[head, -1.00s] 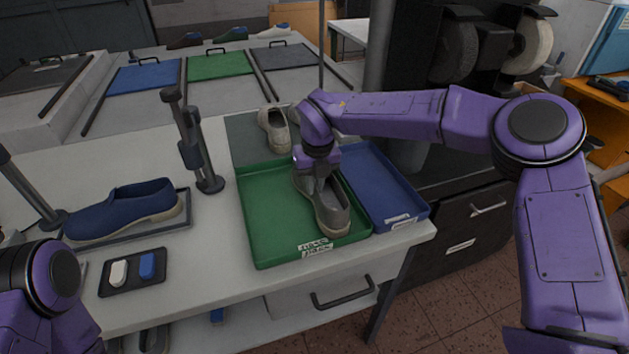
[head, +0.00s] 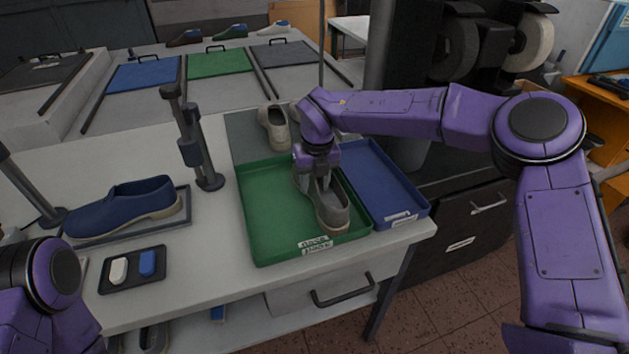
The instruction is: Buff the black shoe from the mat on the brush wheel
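A grey shoe (head: 333,210) lies in the green tray (head: 258,225), toe toward the front; no clearly black shoe shows. My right gripper (head: 323,184) points down at this shoe's opening. Its fingertips are partly hidden there, so I cannot tell whether they grip it. A dark wheel (head: 455,50) and a pale wheel (head: 531,46) sit on the black machine at the upper right. My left gripper is out of view.
A blue tray (head: 385,190) adjoins the green one. A blue shoe (head: 125,208) lies on a dark tray at left, near a small black tray (head: 133,284) with white and blue blocks. A dark upright post (head: 190,145) stands mid-table. The front table strip is clear.

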